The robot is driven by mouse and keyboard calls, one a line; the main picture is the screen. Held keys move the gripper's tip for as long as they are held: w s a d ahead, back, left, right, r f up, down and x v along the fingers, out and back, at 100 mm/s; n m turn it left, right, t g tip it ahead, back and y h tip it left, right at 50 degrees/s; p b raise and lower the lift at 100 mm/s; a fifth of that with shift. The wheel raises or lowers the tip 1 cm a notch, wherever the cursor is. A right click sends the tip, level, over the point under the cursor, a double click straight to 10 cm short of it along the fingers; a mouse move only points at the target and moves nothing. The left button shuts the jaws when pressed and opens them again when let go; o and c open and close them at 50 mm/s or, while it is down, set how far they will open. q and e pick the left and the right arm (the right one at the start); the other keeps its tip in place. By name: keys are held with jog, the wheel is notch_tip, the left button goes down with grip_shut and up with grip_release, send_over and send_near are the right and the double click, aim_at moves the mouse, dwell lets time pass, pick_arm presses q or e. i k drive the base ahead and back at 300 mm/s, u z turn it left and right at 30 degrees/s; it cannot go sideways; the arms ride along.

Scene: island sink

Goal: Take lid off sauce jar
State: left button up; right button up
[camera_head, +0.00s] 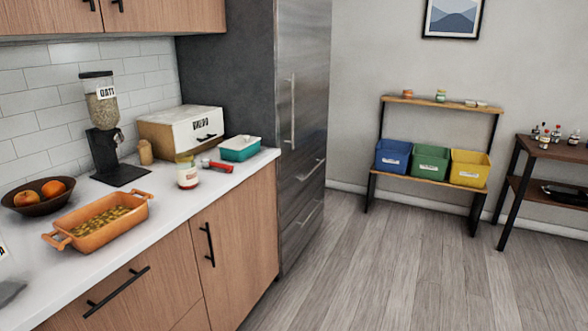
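A glass jar (187,177), likely the sauce jar, stands upright on the white counter near its front edge. It has a pale label and reddish contents. A yellowish lid (185,158) sits on its top. Neither of my grippers is in view.
A red object (221,167) and a teal container (240,149) lie right of the jar. Behind are a bread box (165,135), a small brown bottle (145,152) and an oat dispenser (103,130). An orange baking dish (85,229) and fruit bowl (25,203) are left. The floor (400,270) is clear.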

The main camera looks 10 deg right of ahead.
aim_at(186, 173)
jog(key=z, duration=1.25)
jog(key=i, duration=2.65)
jog(key=u, duration=1.8)
